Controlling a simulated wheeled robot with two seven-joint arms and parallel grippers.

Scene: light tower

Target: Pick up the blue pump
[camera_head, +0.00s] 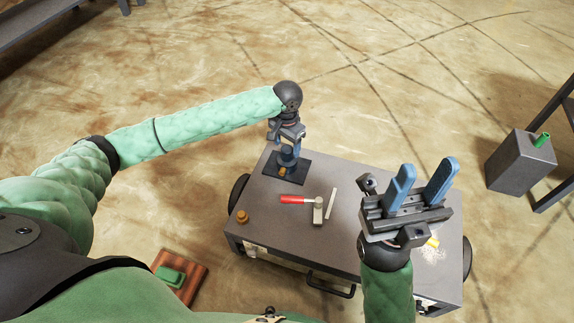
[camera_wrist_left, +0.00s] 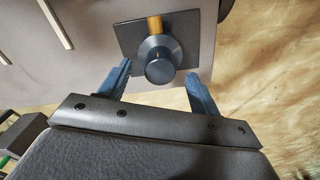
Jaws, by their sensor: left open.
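The blue pump (camera_head: 287,157) stands upright on a dark square plate (camera_head: 296,172) at the far left corner of the grey cart top. In the left wrist view the pump (camera_wrist_left: 159,66) has a round blue top and a brass-coloured part (camera_wrist_left: 154,24) on its far side. My left gripper (camera_head: 289,144) is above the pump, pointing down. In the wrist view its blue fingers (camera_wrist_left: 158,82) are open, one on each side of the pump, with gaps visible. My right gripper (camera_head: 424,182) is raised over the cart's right side, its two blue fingers apart and empty.
On the cart (camera_head: 275,215) lie a red-handled tool (camera_head: 300,200), a pale stick (camera_head: 331,204), a small brass piece (camera_head: 242,216) and a yellow item (camera_head: 432,242). A green block (camera_head: 171,276) sits on a wooden board at lower left.

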